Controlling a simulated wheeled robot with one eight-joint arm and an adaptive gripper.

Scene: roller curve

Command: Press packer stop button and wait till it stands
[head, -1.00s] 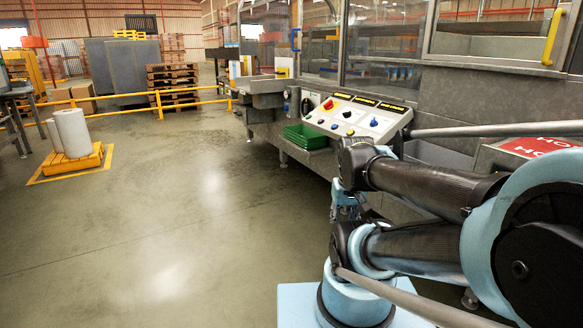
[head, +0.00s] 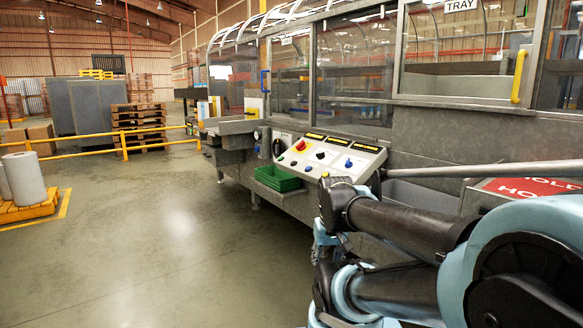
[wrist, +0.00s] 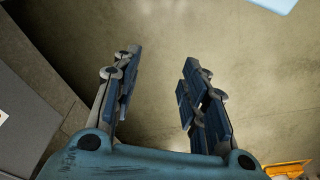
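The sloped control panel (head: 336,161) stands on the front of the grey machine in the middle of the head view. A red button (head: 300,145) on a yellow base is at its upper left. A black control (head: 319,155) and a blue one (head: 349,163) are further right. The label text is too small to read. My gripper (wrist: 163,62) is open and empty in the wrist view, its two fingers apart over bare floor. The panel is not identifiable in that view. In the head view my arm hides most of the gripper, which touches no button that I can see.
A green tray (head: 277,178) sits below the panel's left end. A grey rail (head: 480,169) runs right of the panel, above a red sign (head: 538,188). A yellow railing (head: 75,140) and wrapped rolls (head: 25,178) are left. The floor (head: 165,235) between is clear.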

